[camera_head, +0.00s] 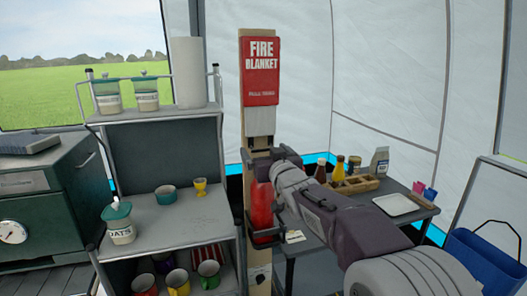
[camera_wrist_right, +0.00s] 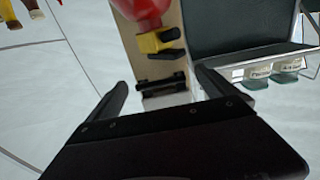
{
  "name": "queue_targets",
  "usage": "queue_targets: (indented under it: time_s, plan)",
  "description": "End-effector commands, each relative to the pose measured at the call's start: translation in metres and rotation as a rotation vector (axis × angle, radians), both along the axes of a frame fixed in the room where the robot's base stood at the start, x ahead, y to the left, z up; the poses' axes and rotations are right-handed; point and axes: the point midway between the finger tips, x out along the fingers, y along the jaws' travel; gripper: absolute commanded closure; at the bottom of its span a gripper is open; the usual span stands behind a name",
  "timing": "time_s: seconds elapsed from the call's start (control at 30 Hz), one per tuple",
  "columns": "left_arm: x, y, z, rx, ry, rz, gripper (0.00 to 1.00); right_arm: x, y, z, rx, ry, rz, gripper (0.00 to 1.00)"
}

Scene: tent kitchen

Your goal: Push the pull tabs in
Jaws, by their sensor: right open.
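The red fire blanket case (camera_head: 261,70) hangs on a wooden post (camera_head: 257,122), with small lettering near its lower edge. I cannot make out separate pull tabs; a dark piece (camera_head: 260,141) shows on the post below the case. My right gripper (camera_head: 262,160) is in front of the post, below the case and above the red extinguisher. In the right wrist view my right gripper (camera_wrist_right: 160,77) is open and empty, its fingers apart on either side of the post (camera_wrist_right: 166,102). The case is out of sight there. My left gripper is not in view.
The red extinguisher (camera_head: 261,208) stands on the post below my gripper; its yellow part (camera_wrist_right: 157,41) shows in the wrist view. A shelf (camera_head: 165,155) with jars and mugs is close on the left. A table (camera_head: 371,233) with bottles and a tray is on the right.

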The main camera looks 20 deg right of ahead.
Motion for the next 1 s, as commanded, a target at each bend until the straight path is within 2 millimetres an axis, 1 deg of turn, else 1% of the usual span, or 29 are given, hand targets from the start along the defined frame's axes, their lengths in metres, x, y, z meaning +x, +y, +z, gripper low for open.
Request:
queue_targets:
  time_s: [0.03, 0.13, 0.37, 0.4, 0.47, 0.5, 0.57, 0.6, 0.67, 0.7, 0.73, 0.87, 0.97, 1.0]
  plan:
    - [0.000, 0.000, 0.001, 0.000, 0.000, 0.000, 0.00, 0.006, 0.000, 0.001, 0.000, 0.000, 0.001, 0.03]
    - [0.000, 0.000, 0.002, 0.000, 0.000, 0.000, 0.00, 0.013, 0.000, 0.000, -0.001, 0.000, 0.001, 0.03]
    - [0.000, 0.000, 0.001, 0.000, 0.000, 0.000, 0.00, 0.014, 0.000, 0.000, 0.000, 0.000, 0.000, 0.03]
    - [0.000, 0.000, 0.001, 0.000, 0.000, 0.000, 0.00, 0.014, 0.000, 0.000, 0.000, 0.000, 0.000, 0.09]
    - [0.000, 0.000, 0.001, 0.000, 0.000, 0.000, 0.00, 0.014, 0.000, 0.000, 0.000, 0.000, 0.000, 0.26]
    - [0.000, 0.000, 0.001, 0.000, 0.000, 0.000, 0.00, 0.014, 0.000, 0.000, 0.000, 0.000, 0.000, 0.37]
    - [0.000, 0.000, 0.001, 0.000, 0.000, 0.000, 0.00, 0.014, 0.000, 0.000, 0.000, 0.000, 0.000, 0.53]
    - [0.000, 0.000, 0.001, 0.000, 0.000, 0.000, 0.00, 0.014, 0.000, 0.000, 0.000, 0.000, 0.000, 0.65]
    - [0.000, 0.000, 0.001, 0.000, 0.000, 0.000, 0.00, 0.014, 0.000, 0.000, 0.000, 0.000, 0.000, 0.81]
    - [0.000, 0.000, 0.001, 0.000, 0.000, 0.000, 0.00, 0.014, 0.000, 0.000, 0.000, 0.000, 0.000, 0.92]
    - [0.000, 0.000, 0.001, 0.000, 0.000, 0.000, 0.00, 0.014, 0.000, 0.000, 0.000, 0.000, 0.000, 0.98]
    - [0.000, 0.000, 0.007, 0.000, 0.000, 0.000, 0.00, 0.014, 0.000, 0.006, 0.000, -0.001, 0.000, 0.98]
    - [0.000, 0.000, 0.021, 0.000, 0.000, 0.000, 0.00, 0.014, 0.000, 0.022, 0.000, -0.001, 0.000, 0.98]
    - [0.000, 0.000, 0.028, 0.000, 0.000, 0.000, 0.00, 0.014, 0.000, 0.032, 0.001, -0.002, 0.000, 0.98]
